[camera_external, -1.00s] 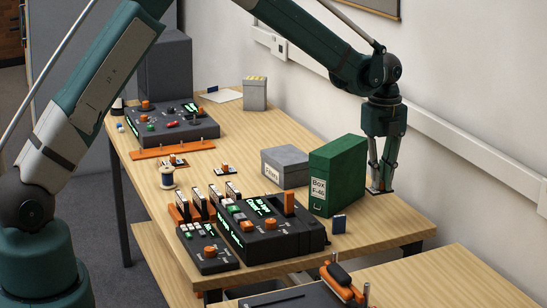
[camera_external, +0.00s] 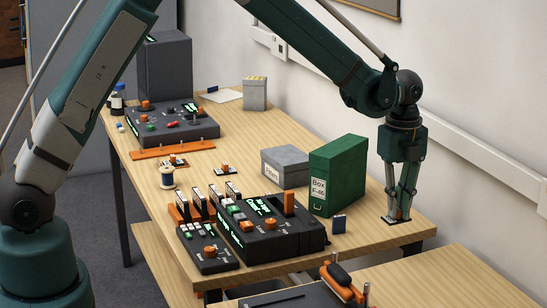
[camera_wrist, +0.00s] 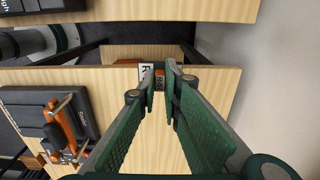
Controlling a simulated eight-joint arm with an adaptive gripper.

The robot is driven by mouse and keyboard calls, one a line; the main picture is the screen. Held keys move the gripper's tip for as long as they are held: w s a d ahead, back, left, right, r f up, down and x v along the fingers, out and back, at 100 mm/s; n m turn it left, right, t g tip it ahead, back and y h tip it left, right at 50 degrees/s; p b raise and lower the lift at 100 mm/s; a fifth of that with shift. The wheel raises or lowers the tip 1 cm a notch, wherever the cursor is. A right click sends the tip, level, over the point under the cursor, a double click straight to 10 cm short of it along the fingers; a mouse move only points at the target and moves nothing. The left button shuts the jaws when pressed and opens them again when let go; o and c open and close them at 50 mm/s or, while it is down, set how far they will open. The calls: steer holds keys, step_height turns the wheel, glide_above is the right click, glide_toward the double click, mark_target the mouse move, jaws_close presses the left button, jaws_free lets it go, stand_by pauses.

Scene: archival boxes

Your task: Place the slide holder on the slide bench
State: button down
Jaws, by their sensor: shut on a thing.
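My gripper (camera_external: 399,210) is upright over the front right corner of the long wooden table, fingers pointing down and closed on the slide holder (camera_external: 403,223). The holder shows as a flat dark base with a little white and orange between the fingertips. In the wrist view, my gripper's green fingers (camera_wrist: 164,85) converge on it, and a white label (camera_wrist: 147,71) shows at the tips. The fingers hide most of it. I cannot tell its height above the surface. No label marks the slide bench; a second wooden table (camera_external: 455,283) stands at the front right.
A green box (camera_external: 338,175) and a grey box (camera_external: 286,166) stand left of my gripper. A black control unit (camera_external: 268,237) and orange rack (camera_external: 181,213) are further left. A black device with an orange handle (camera_external: 342,282) sits on the front table. The wall is close on the right.

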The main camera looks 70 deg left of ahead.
glide_above(395, 277)
steer(key=shift+a, duration=0.1)
stand_by(0.6)
steer(key=shift+f, duration=3.1)
steer(key=shift+f, duration=0.1)
steer(key=shift+f+b, duration=0.35)
steer(key=shift+f, duration=1.45)
steer(key=shift+f, duration=0.15)
steer(key=c, duration=2.9)
jaws_free()
steer(key=o, duration=0.4)
